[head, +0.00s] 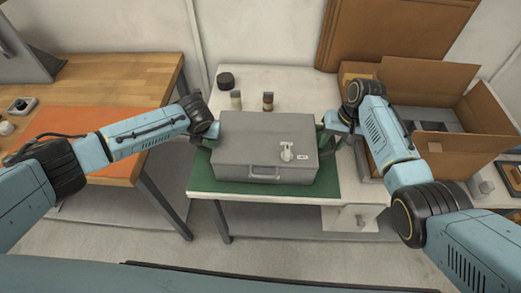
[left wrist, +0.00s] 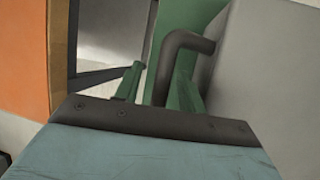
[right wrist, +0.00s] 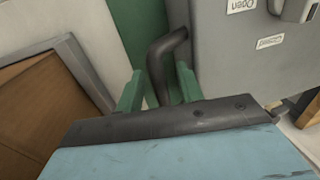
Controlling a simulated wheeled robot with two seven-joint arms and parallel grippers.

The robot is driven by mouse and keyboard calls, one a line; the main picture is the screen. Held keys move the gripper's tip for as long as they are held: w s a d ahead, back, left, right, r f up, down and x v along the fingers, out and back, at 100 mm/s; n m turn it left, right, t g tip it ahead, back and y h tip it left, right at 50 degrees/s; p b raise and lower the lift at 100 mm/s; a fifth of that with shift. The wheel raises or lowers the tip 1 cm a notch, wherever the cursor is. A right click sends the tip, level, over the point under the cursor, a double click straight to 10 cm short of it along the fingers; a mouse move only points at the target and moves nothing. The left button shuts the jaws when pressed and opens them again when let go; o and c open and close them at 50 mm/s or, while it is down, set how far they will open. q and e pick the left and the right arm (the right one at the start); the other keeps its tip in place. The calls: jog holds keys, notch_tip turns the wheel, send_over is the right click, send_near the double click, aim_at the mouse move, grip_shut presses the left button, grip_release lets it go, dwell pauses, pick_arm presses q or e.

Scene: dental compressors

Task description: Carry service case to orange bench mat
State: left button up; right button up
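The grey service case (head: 240,143) lies closed on a green mat (head: 212,187) on the white table, with a front handle and a white latch. The orange bench mat (head: 110,115) lies on the wooden bench at the left. My left gripper (head: 210,140) is at the case's left side; in the left wrist view its green fingers (left wrist: 155,85) are apart, with a dark side handle (left wrist: 187,42) between them. My right gripper (head: 338,128) is at the right side; in the right wrist view its fingers (right wrist: 158,88) stand apart around the other side handle (right wrist: 162,50).
An open cardboard box (head: 430,88) is at the right. A gap separates the white table from the wooden bench (head: 140,72). Small items sit at the bench's left edge.

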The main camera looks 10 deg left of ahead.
pick_arm(q)
grip_shut()
pick_arm(e)
grip_shut()
pick_arm(q)
jog(key=shift+w+r, duration=0.1)
jog(key=shift+r, duration=0.05)
pick_arm(e)
jog(key=shift+r, duration=0.1)
dwell(0.9)
